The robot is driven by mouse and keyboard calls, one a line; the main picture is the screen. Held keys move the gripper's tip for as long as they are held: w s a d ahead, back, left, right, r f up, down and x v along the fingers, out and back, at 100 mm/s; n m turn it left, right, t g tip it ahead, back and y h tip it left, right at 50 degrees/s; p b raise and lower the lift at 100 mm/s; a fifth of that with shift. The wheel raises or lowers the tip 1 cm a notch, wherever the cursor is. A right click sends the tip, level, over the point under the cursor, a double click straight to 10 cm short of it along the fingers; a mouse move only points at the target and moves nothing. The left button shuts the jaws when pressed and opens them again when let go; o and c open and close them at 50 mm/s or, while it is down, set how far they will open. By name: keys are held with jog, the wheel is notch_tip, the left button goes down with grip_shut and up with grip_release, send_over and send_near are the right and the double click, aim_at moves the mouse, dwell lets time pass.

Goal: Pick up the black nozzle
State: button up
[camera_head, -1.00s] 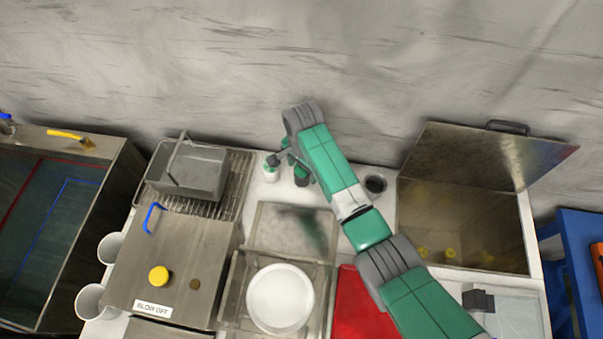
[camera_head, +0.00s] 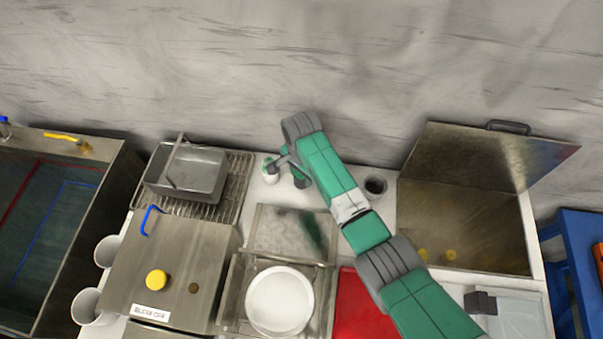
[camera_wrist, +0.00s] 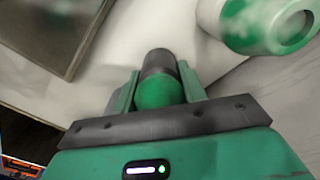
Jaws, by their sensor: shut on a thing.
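The black nozzle (camera_wrist: 160,64) shows in the wrist view as a short dark cylinder with a rounded green end towards me. My gripper (camera_wrist: 158,78) has a green finger on each side of it and is shut on it. In the head view my gripper (camera_head: 300,176) is at the back of the white counter, partly hidden by my arm. The dark nozzle (camera_head: 302,182) shows only in part there. I cannot tell whether its lower end touches the counter.
A white and green bottle (camera_wrist: 250,22) stands close beside the gripper; it also shows in the head view (camera_head: 269,171). A dark round cup (camera_head: 375,186) is to the right.

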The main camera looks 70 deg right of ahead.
notch_tip(320, 180, up, 4)
jog(key=shift+f+p, duration=0.2)
jog(key=shift+p, duration=0.4)
jog(key=s+a+p, duration=0.1)
jog(key=s+a, duration=0.1)
jog(key=s, duration=0.2)
jog(key=s+a+p, duration=0.1)
jog(key=s+a, duration=0.2)
jog(key=s, duration=0.2)
jog(key=s+a+r+p, duration=0.1)
jog(key=s+a, duration=0.1)
jog(key=s, duration=0.3)
jog(key=shift+a+r+p, duration=0.1)
jog(key=shift+a+p, duration=0.2)
